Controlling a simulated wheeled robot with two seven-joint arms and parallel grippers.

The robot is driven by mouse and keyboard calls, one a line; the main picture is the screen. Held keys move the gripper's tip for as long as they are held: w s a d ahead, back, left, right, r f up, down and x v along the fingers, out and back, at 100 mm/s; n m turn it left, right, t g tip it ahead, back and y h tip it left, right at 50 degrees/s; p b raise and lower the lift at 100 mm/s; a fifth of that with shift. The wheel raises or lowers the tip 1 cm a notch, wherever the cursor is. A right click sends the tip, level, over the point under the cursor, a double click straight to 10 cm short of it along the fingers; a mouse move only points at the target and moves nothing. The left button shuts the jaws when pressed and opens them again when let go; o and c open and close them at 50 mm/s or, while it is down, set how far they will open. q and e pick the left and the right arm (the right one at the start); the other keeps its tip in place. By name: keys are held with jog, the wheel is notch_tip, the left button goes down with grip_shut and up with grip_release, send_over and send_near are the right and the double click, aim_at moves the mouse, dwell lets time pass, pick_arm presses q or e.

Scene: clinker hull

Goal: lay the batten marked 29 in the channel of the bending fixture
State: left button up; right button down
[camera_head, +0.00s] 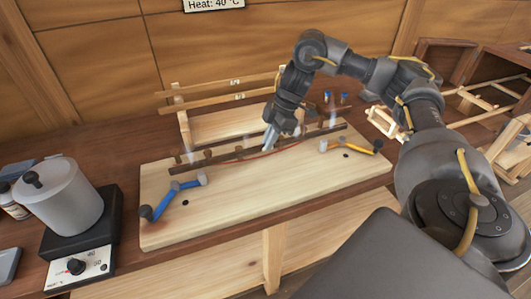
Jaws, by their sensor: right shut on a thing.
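The bending fixture is a pale board (285,185) on the bench, with a long dark brown strip (215,160) and short upright blocks across its back. A thin reddish batten (285,148) lies along this strip, bowed slightly toward the front. My right gripper (269,143) points down at the middle of the strip and is shut on the batten. I cannot read a number on it. The fingers hide part of the channel, so I cannot tell whether the batten is seated. My left gripper is not in view.
A blue clamp arm (175,195) is at the board's left and a yellow one (352,146) at its right. Behind stands a wooden rack (205,101) with labelled battens. A grey pot (62,203) stands on a heater at the left. The board's front is mostly clear.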

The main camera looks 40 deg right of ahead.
aim_at(261, 159)
jog(key=shift+w+a+f, duration=0.2)
jog(key=shift+w+f, duration=0.05)
jog(key=shift+w, duration=0.05)
jog(key=f, duration=0.2)
jog(key=f+p, duration=0.1)
jog(key=shift+w+f, duration=0.1)
jog(key=shift+w, duration=0.15)
jog(key=shift+f, duration=0.3)
jog(key=shift+f, duration=0.1)
jog(key=c, duration=1.5)
grip_release()
jog(key=v, duration=0.5)
jog(key=shift+r, duration=0.3)
jog(key=p+v, duration=0.2)
jog(key=v, duration=0.4)
jog(key=shift+r, duration=0.3)
